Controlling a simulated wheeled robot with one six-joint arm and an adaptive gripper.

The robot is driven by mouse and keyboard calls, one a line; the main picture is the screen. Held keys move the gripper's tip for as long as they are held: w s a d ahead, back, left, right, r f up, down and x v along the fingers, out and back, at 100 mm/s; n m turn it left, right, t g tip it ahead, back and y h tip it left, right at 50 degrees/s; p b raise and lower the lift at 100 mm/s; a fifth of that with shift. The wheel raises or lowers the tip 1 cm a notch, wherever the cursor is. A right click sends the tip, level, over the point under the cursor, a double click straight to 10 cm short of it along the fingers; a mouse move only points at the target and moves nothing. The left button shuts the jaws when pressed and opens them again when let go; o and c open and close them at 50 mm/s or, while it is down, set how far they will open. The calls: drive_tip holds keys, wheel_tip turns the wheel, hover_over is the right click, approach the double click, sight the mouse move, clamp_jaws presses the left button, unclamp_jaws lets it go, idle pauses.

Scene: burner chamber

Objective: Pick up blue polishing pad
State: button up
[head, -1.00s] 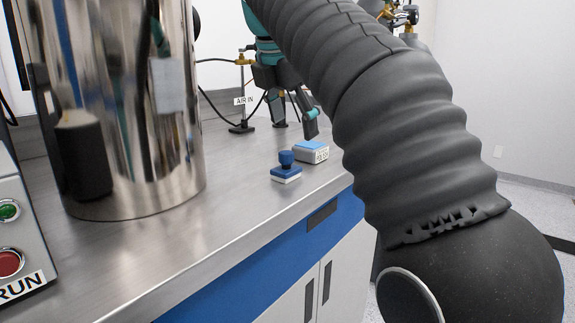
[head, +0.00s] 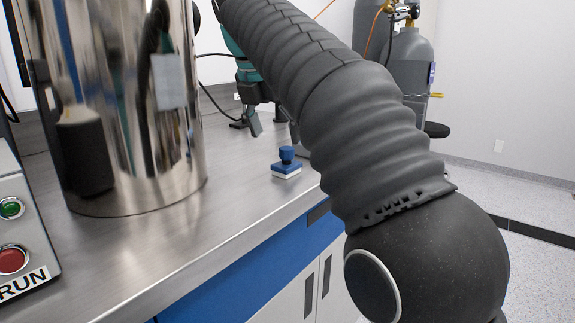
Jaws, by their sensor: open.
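A blue pad with a round blue knob on top and a white base (head: 287,165) sits upright on the steel counter, near its front edge. My gripper (head: 258,112) is above the counter, behind and to the left of this pad, and apart from it. It is open and looks empty. A dark fingertip points down; the rest of the gripper is partly hidden by my arm. The labelled block with a light blue top, seen earlier beside the knobbed pad, is now hidden behind my arm.
A tall shiny steel cylinder (head: 125,110) stands on the counter (head: 170,245) at left. A control box (head: 22,235) with green and red buttons is at the left edge. Grey gas cylinders (head: 408,62) stand behind right. The counter left of the pad is clear.

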sight(284, 150)
drive_tip(key=shift+x, duration=1.5)
drive_tip(key=shift+d+x, duration=0.2)
drive_tip(key=shift+x, duration=1.05)
drive_tip(key=shift+d+x, duration=0.2)
drive_tip(key=shift+x, duration=1.1)
drive_tip(key=shift+r, duration=0.15)
drive_tip(key=c, duration=1.3)
